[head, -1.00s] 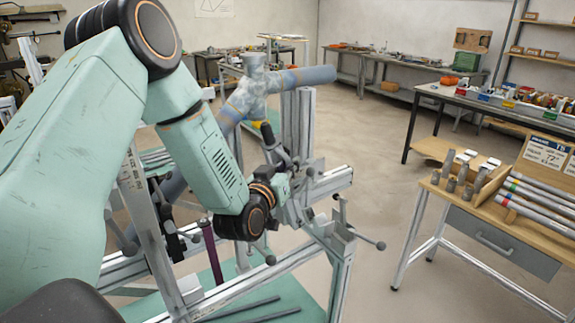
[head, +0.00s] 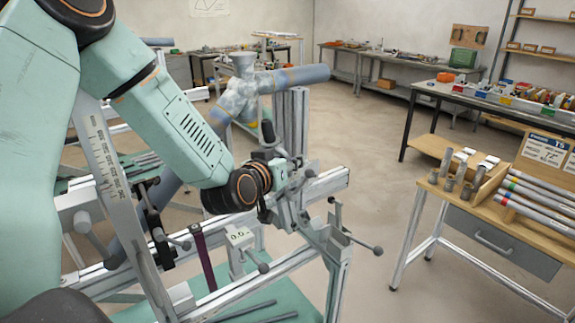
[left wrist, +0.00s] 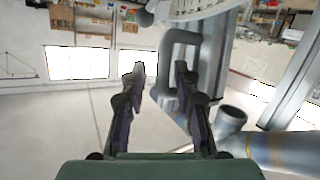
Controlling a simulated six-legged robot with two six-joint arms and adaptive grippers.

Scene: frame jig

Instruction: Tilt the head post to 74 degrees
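A dark grey loop handle (left wrist: 166,62) shows between and beyond the fingers, partly behind the right one. I cannot tell whether they touch. A pale curved plate with tick marks (left wrist: 195,9) is at the top. My right gripper is not in view.
A small white display (head: 238,238) on the jig appears to read 0.0. Clamp levers with ball ends (head: 378,250) stick out from the jig rails. A wooden-topped bench (head: 437,190) with tubes stands at right. Floor (head: 370,150) between is clear.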

